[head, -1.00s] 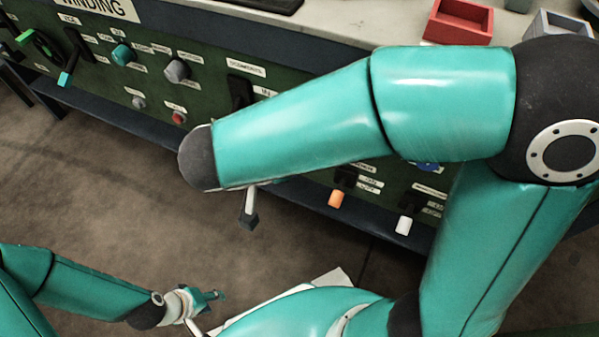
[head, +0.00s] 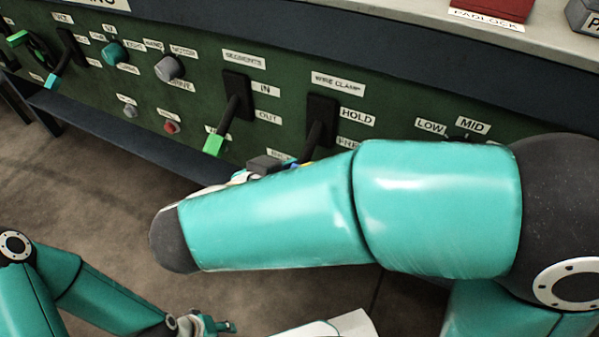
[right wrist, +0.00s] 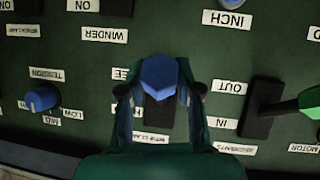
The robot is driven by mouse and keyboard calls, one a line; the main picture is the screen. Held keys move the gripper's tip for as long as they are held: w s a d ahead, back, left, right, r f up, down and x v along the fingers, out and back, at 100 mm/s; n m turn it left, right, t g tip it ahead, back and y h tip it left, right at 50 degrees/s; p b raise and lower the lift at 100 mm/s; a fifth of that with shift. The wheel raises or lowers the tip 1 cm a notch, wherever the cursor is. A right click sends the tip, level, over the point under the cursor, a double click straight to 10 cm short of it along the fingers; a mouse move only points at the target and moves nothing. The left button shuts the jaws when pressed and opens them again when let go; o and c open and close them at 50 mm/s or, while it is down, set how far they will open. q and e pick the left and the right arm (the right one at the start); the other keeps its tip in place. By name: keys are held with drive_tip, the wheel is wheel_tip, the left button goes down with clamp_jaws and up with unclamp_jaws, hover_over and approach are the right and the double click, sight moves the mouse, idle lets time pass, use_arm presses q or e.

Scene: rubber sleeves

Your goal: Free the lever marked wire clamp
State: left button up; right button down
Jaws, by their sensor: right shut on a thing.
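The wire clamp lever (head: 314,138) is a black arm on a dark plate, under the "WIRE CLAMP" label (head: 338,84) and beside the "HOLD" label (head: 357,116). It slants downward; its lower end is mostly hidden by my right arm. In the right wrist view its blue faceted handle (right wrist: 158,77) sits between the fingers of my right gripper (right wrist: 161,90), which is shut on it. That view is upside down, with the "FREE" label partly covered by a finger. My left gripper (head: 215,326) hangs low at the bottom left, away from the panel; its jaws are too small to read.
The segments lever (head: 228,120), with a green handle, is just left of the wire clamp lever. A blue knob (right wrist: 42,99) is on the other side. A red padlock box (head: 495,8) stands on the ledge above. Open floor (head: 90,190) lies below left.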

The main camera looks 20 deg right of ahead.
drive_tip(key=shift+f, duration=0.2)
drive_tip(key=c, duration=0.8)
unclamp_jaws()
drive_tip(key=shift+o, duration=0.2)
drive_tip(key=shift+r, duration=0.2)
wheel_tip(320, 180, up, 10)
drive_tip(key=shift+f, duration=0.2)
